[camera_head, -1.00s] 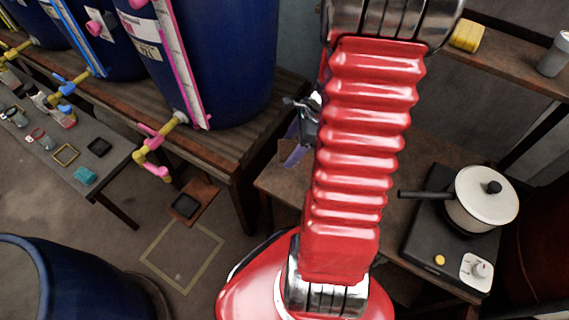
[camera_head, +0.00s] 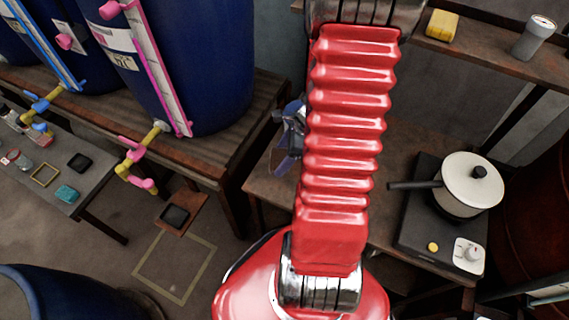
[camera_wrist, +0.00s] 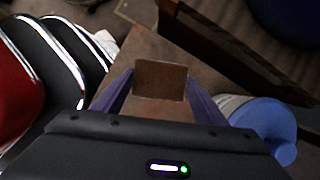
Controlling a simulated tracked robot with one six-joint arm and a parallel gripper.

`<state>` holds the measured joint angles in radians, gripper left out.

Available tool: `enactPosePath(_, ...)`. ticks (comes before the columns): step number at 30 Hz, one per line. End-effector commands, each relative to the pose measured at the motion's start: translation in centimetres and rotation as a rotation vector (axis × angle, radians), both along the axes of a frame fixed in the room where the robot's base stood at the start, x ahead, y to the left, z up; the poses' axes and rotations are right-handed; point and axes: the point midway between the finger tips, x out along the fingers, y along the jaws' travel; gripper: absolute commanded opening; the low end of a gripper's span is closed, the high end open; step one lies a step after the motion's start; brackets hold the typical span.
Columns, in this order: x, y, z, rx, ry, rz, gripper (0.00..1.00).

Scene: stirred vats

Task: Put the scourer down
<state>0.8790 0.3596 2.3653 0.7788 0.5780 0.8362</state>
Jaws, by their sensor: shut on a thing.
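In the wrist view, the scourer (camera_wrist: 160,80), a flat brown square-edged block, sits between the two purple fingers of my gripper (camera_wrist: 160,88). The fingers are shut on it from both sides. In the head view my gripper (camera_head: 285,158) shows only in part, left of my red arm and over the brown table (camera_head: 262,186). The scourer cannot be made out clearly in that view. I cannot tell how far it is above the tabletop.
A hot plate (camera_head: 412,235) with a lidded white pan (camera_head: 455,200) stands on the right of the table. A shelf (camera_head: 490,62) behind holds a yellow block (camera_head: 441,25) and a grey cylinder (camera_head: 533,38). Blue vats (camera_head: 205,70) stand left. A grey bench (camera_head: 100,205) holds small items.

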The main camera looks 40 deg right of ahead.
Motion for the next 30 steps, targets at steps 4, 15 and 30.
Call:
enactPosePath(4,0.0,0.0,-1.1,0.001,0.001,0.0,0.41)
enactPosePath(15,0.1,0.0,-1.3,-0.001,-0.001,0.002,0.41)
enactPosePath(30,0.1,0.1,-5.4,0.0,0.0,0.002,0.41)
